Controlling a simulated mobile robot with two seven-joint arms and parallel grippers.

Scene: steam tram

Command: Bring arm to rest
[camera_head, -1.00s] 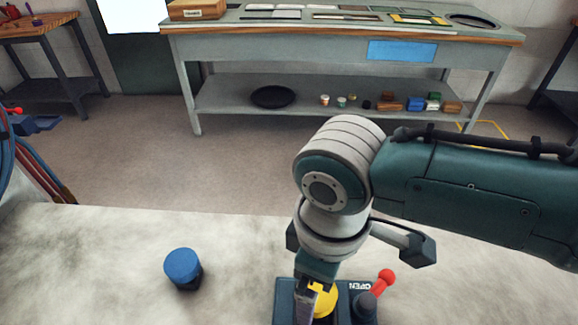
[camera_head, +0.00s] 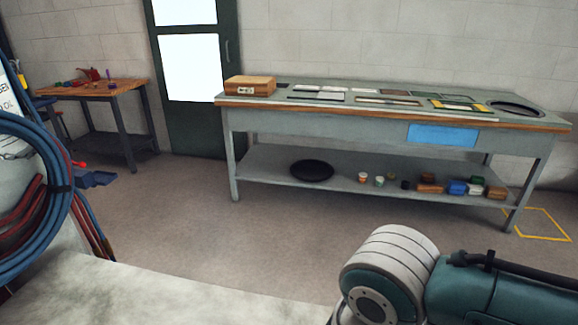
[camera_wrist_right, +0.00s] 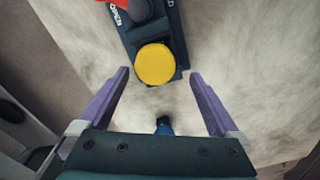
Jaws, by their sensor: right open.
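My right arm (camera_head: 395,285) shows at the lower right of the head view, with its wrist cut off by the bottom edge. My right gripper (camera_wrist_right: 161,80) shows in the right wrist view, its two purple fingers spread wide with nothing between them. Beyond the fingertips is a dark base with a round yellow button (camera_wrist_right: 155,64) and a dark lever knob, a bit of red and the word OPEN beside it. A small blue and black object (camera_wrist_right: 163,126) shows just past the palm. My left gripper is not in view.
The pale worktop (camera_head: 130,295) fills the lower left of the head view. Coiled hoses (camera_head: 45,205) hang at the left edge. A long grey bench (camera_head: 330,122) with parts stands across open floor (camera_head: 230,235). A wooden table (camera_head: 95,90) and a door stand behind.

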